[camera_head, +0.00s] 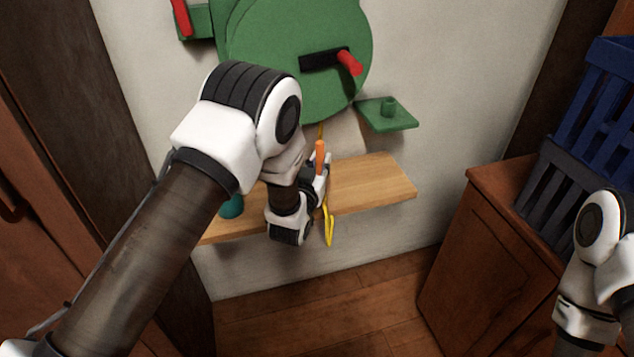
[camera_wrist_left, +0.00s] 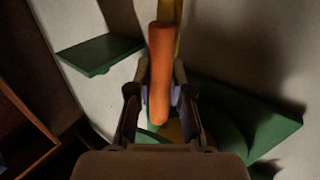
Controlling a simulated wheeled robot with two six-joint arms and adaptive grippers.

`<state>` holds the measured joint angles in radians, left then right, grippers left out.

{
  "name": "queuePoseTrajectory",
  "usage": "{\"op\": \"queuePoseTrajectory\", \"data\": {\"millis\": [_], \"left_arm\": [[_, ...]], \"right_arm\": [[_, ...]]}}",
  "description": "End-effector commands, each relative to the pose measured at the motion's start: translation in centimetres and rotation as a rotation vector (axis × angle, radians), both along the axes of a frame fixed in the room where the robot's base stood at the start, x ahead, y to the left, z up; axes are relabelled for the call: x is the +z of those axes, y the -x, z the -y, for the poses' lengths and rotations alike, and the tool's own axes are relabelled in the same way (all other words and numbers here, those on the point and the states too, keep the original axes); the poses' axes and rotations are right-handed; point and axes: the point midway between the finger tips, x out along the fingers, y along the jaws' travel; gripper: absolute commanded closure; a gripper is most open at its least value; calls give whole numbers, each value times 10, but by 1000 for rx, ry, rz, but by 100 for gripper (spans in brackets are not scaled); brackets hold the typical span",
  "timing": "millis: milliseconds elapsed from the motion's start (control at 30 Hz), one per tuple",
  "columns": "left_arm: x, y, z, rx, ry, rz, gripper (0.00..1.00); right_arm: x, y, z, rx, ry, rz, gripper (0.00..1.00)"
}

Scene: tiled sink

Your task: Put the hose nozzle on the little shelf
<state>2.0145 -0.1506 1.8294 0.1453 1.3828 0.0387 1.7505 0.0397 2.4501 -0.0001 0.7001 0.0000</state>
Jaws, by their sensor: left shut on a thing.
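The hose nozzle (camera_head: 320,157) is orange, with a yellow hose (camera_head: 328,226) hanging below it. My left gripper (camera_head: 319,180) is shut on the nozzle, in front of the wall and over the wooden board. In the left wrist view the orange nozzle (camera_wrist_left: 160,75) stands lengthwise between the two fingers (camera_wrist_left: 158,98). A small green shelf (camera_head: 398,122) with a short upright peg is on the wall, to the right of and above the gripper, apart from the nozzle. My right arm shows at the right edge; its gripper is out of frame.
A green hose reel (camera_head: 270,45) with a red-knobbed crank (camera_head: 349,63) is on the wall above. A wooden board (camera_head: 375,185) runs below, with a teal object (camera_head: 231,207) on it. Blue and dark crates (camera_head: 600,85) stand on a wooden cabinet (camera_head: 490,245) at right.

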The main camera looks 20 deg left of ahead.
Motion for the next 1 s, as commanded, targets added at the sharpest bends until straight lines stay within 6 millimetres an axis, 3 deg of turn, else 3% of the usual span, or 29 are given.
{"op": "queuePoseTrajectory", "data": {"millis": [100, 533, 900, 933, 1000], "left_arm": [[-2, -19, -14, 2, 0, 2, 100], [-70, -17, -11, 0, -1, -1, 100], [-76, -19, -13, -1, -1, 0, 100], [-75, -19, -13, -1, -1, -1, 74], [-74, -19, -13, -1, -1, -1, 56]], "right_arm": [[-3, 0, 0, 0, 0, 0, 38], [-15, 0, 0, 0, 0, -1, 38], [-18, 0, 0, 0, 0, 0, 38], [-17, 0, 0, 0, 0, -1, 38], [-17, 0, 0, 0, 0, -1, 38]]}}
